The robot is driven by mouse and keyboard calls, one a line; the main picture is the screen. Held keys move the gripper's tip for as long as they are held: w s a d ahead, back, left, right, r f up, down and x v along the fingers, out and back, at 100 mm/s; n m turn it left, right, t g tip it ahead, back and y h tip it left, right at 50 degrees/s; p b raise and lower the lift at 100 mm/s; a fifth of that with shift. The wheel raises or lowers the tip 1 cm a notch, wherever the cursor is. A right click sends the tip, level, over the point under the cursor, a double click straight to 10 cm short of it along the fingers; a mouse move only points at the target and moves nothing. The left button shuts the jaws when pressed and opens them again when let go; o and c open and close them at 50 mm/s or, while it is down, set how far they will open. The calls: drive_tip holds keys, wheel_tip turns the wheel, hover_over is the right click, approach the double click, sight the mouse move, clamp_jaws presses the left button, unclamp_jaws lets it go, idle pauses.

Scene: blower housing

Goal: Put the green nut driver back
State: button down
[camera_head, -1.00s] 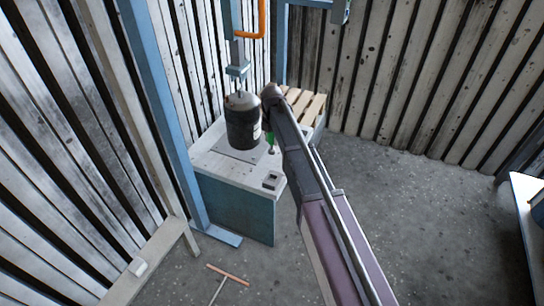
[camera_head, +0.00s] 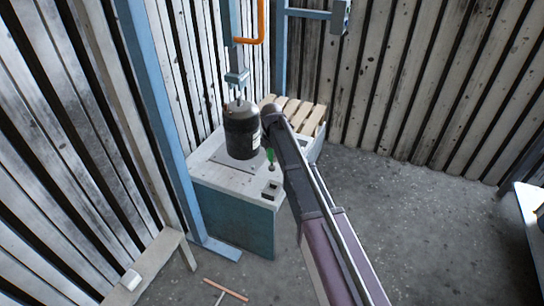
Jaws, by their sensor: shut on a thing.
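The green nut driver (camera_head: 270,155) is upright or nearly so above the near right part of the bench top, right of the dark motor-like cylinder. Its green handle shows just left of my arm. A small metal piece (camera_head: 271,167) shows below it; I cannot tell whether this is the driver's shaft end or a holder. My gripper (camera_head: 274,147) is mostly hidden by my own arm link. It is shut on the green nut driver. The jaws themselves do not show clearly. I cannot tell whether the driver's lower end touches anything.
The dark cylinder (camera_head: 241,134) stands on the bench (camera_head: 210,172) under a blue post with an orange handle (camera_head: 250,41). A small block (camera_head: 271,190) sits at the bench's front corner. Wooden slats (camera_head: 300,112) lie behind. A T-shaped tool (camera_head: 226,290) lies on the floor. Open floor lies right.

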sight(272, 166)
drive_tip(key=shift+f+b, duration=3.9)
drive_tip(key=shift+f, duration=0.1)
drive_tip(key=shift+f+b, duration=2.85)
drive_tip(key=shift+c, duration=1.3)
unclamp_jaws()
drive_tip(key=shift+o, duration=1.3)
drive_tip(key=shift+r, duration=0.1)
drive_tip(key=shift+r+p, duration=3.95)
drive_tip(key=shift+p, duration=0.1)
